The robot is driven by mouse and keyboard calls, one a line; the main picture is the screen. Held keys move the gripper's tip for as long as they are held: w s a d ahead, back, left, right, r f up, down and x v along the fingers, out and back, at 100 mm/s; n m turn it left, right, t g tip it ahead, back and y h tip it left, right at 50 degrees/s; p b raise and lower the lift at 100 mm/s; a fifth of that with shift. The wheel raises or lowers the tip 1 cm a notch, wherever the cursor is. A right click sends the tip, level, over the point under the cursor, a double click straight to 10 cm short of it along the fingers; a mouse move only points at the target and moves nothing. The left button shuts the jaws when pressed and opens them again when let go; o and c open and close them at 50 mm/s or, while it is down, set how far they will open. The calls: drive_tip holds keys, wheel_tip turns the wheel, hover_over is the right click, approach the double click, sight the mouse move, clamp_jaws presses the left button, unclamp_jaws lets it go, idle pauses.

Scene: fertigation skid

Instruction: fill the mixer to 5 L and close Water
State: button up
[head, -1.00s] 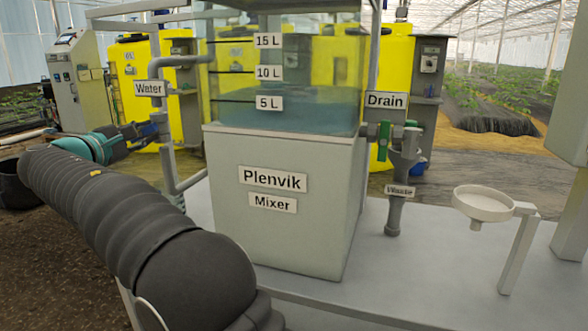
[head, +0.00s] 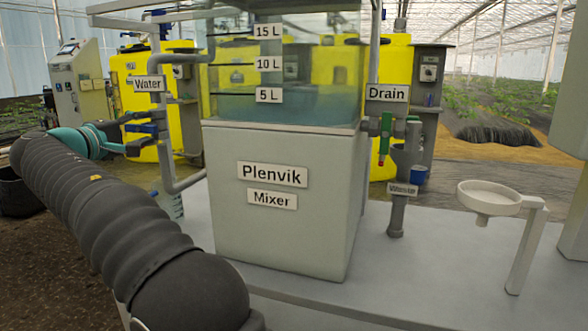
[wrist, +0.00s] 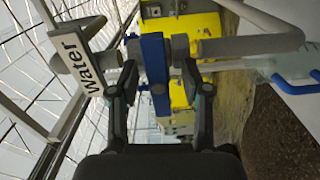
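The Plenvik mixer tank (head: 283,200) stands in the middle of the head view. Bluish water (head: 315,104) shows in its clear upper part, with its surface close to the 5 L mark (head: 269,95); the exact level is hard to read. The Water valve's blue lever (head: 142,128) lies across the grey pipe, below the Water sign (head: 148,84). My gripper (head: 136,139) is at this lever. In the wrist view my gripper (wrist: 154,78) is open, its fingers on either side of the blue lever (wrist: 154,60), with gaps visible.
The Drain valve's green handle (head: 386,127) hangs down right of the tank, above the Waste pipe (head: 397,212). A white funnel stand (head: 489,198) is at the right. Yellow tanks (head: 143,92) stand behind. Vertical pipes crowd my gripper.

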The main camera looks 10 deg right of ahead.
drive_tip(key=v, duration=0.7)
drive_tip(key=shift+b, duration=0.35)
idle(1.3)
